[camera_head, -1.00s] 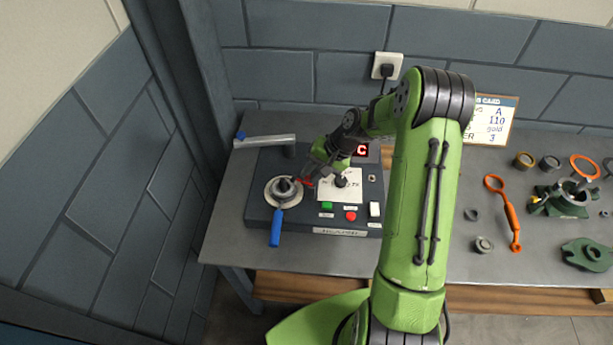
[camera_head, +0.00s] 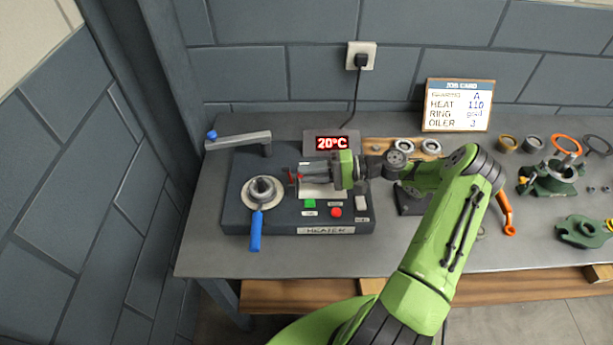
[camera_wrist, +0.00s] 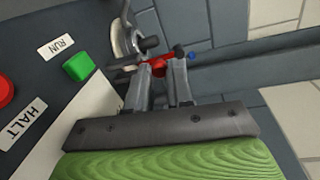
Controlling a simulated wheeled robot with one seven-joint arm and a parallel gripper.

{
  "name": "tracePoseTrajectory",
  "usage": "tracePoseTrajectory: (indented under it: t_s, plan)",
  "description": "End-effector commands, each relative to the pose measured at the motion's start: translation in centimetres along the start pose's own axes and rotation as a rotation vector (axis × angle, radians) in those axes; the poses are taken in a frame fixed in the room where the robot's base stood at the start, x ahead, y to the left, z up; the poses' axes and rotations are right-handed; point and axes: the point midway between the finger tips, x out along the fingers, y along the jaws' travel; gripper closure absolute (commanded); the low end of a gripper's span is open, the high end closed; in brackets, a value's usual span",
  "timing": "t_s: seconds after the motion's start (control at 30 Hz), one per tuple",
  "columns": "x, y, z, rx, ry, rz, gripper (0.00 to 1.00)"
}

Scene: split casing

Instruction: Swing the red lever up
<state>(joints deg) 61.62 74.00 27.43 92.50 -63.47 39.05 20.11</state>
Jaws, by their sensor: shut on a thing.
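The red lever (camera_head: 293,180) shows as a small red piece at the tips of my gripper (camera_head: 298,173), above the middle of the dark heater box (camera_head: 235,217). In the wrist view the red lever (camera_wrist: 158,69) lies between the two grey fingertips, and my gripper (camera_wrist: 160,75) is shut on it. The fingers hide part of the lever, and its pivot cannot be made out. My gripper comes in level from the right.
A round metal chuck with a blue handle (camera_head: 256,232) stands left of my gripper. A grey bar (camera_head: 238,140) with a blue knob is behind it. Green (camera_head: 310,204) and red (camera_head: 336,212) buttons sit in front. A display (camera_head: 331,143) reads 20°C.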

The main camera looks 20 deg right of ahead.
Motion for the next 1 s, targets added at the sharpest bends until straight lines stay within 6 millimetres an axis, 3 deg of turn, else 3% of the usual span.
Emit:
tracePoseTrajectory:
  t_s: [0.4,0.93,0.97,1.0]
  plan:
    - [-0.41,1.15,-0.22,0.000,-0.026,-0.174,1.00]
    - [-0.42,1.06,-0.19,0.000,-0.030,-0.192,1.00]
    - [-0.42,1.06,-0.19,0.000,-0.030,-0.192,0.76]
    - [-0.42,1.06,-0.19,0.000,-0.031,-0.192,0.70]
